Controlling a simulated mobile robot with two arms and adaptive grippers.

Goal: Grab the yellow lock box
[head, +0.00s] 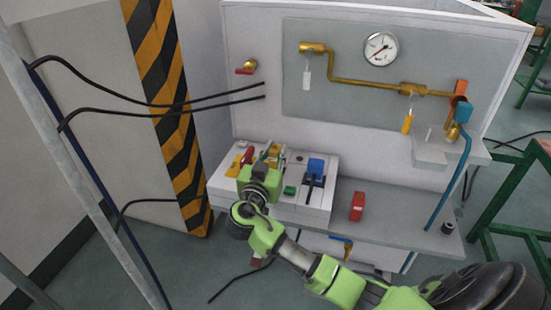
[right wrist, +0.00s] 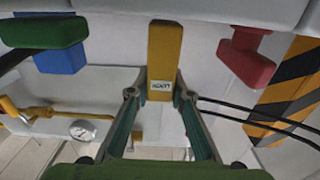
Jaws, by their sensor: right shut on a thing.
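The yellow lock box (right wrist: 164,50) is a tall, narrow block with a small white label. In the right wrist view it sits between the two fingers of my right gripper (right wrist: 160,97), which are shut on its labelled end. In the head view my right gripper (head: 268,155) is over the white panel top (head: 316,216), and mostly hides the box. I cannot tell whether the box still touches the panel. My left gripper is in neither view.
A red block (right wrist: 246,57) stands on one side of the box. A green part (right wrist: 44,32) and a blue part (right wrist: 62,60) are on the other. A red box (head: 357,206) stands on the shelf. A gauge (head: 381,48) and brass pipe (head: 358,84) are on the wall behind.

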